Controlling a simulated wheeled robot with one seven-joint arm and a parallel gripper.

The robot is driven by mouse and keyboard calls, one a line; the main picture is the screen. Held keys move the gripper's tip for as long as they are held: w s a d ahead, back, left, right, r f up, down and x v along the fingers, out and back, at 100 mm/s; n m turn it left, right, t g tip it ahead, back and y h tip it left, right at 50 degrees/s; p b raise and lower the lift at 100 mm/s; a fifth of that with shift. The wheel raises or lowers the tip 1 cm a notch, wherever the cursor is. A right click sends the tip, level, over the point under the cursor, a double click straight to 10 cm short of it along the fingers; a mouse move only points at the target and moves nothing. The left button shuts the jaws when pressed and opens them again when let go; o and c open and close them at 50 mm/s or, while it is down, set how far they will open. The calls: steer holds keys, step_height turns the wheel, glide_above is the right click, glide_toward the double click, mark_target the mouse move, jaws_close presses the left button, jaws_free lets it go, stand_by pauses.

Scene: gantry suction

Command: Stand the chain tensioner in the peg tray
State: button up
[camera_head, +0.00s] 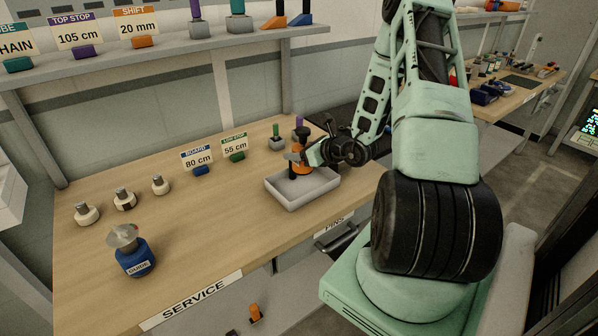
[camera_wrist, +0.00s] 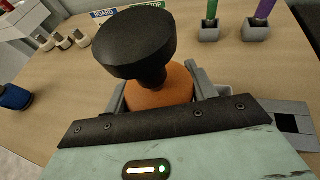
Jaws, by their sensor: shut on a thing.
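The held piece, which I take for the chain tensioner, has an orange body (camera_head: 301,165) and a black top. In the wrist view its broad black knob (camera_wrist: 135,42) stands above the orange body, between the grey fingers. My gripper (camera_head: 298,158) is shut on the orange body and comes in from the right. The piece looks roughly upright over the grey tray (camera_head: 292,203), near its back side. I cannot tell whether its base touches the tray floor. The tray's pegs cannot be made out.
Behind the tray stand a green peg (camera_head: 276,132) and a purple peg (camera_head: 299,121) in grey blocks. Signs for 80 cm (camera_head: 197,157) and 55 cm (camera_head: 235,143) stand left of it. A blue GUIDE piece (camera_head: 136,260) is at the front left. Bench between is clear.

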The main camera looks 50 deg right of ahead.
mark_target(299, 167)
steer(key=shift+f+p, duration=0.55)
steer(key=shift+f, duration=2.45)
steer(key=shift+f, duration=0.15)
steer(key=o, duration=1.3)
steer(key=shift+o, duration=0.2)
steer(key=shift+r, duration=0.25)
steer(key=b+v, duration=0.2)
steer(key=v, duration=1)
steer(key=shift+b, duration=0.4)
